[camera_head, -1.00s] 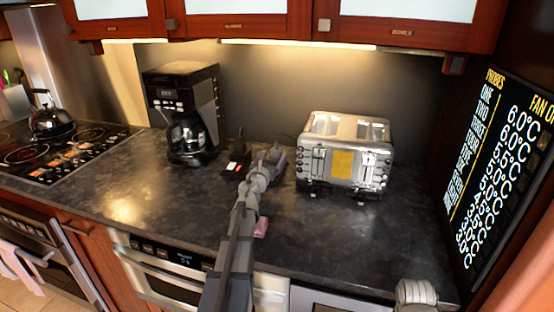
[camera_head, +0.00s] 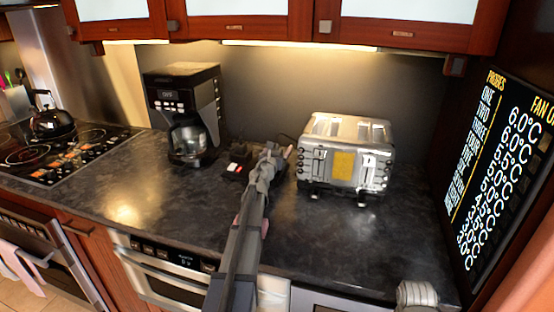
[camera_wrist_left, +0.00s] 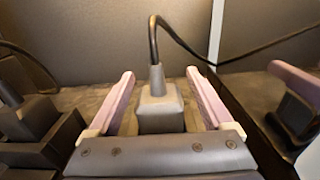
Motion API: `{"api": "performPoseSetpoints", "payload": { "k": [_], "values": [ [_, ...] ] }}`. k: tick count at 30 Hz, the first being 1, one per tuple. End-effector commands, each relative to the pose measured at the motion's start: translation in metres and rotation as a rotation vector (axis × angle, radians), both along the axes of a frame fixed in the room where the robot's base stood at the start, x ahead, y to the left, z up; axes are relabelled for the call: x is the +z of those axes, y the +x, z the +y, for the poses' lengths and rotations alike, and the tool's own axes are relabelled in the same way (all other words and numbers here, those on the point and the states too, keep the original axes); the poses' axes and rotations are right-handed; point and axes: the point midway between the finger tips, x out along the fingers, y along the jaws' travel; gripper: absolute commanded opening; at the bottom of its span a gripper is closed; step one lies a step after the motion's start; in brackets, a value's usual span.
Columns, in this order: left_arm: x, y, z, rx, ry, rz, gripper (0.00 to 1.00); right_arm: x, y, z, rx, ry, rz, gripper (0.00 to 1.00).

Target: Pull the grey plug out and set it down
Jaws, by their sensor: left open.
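The grey plug (camera_wrist_left: 160,112) stands upright in the left wrist view, with a black cable rising from its top. My left gripper (camera_wrist_left: 160,75) is open, with one pink finger on each side of the plug. A gap shows between the plug and each finger. In the head view my left gripper (camera_head: 275,152) is over the back of the counter, just left of the toaster, and the arm hides the plug there.
A silver toaster (camera_head: 345,155) stands close on the right and a coffee maker (camera_head: 183,115) on the left. A dark block with a red light (camera_head: 236,169) is beside my gripper. Another dark plug (camera_wrist_left: 28,118) is at left. Something pink (camera_head: 265,228) lies partly behind my arm.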

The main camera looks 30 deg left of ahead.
Motion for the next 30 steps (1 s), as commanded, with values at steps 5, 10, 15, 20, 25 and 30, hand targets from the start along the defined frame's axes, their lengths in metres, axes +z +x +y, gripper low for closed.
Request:
{"api": "performPoseSetpoints", "payload": {
  "k": [5,10,15,20,25,30],
  "values": [
    [0.0000,-0.0005,0.0000,0.000,0.000,0.000,0.70,0.0000,0.0000,0.0000,0.000,0.000,0.000,0.50],
    [0.0000,-0.0006,0.0001,0.000,0.000,0.000,0.51,0.0000,0.0000,0.0000,0.000,0.000,0.000,0.50],
    [0.0000,-0.0006,0.0001,0.000,0.000,0.000,0.32,0.0000,0.0000,0.0000,0.000,0.000,0.000,0.50],
    [0.0000,-0.0006,0.0001,0.000,0.000,0.000,0.14,0.0000,0.0000,0.0000,0.000,0.000,0.000,0.50],
    [0.0000,-0.0005,0.0001,0.000,0.000,0.000,0.00,0.0000,0.0000,0.0000,0.000,0.000,0.000,0.50],
    [0.0000,-0.0006,0.0002,0.000,0.000,0.000,0.00,0.0000,0.0000,0.0000,0.000,0.000,0.000,0.50]
  ]
}}
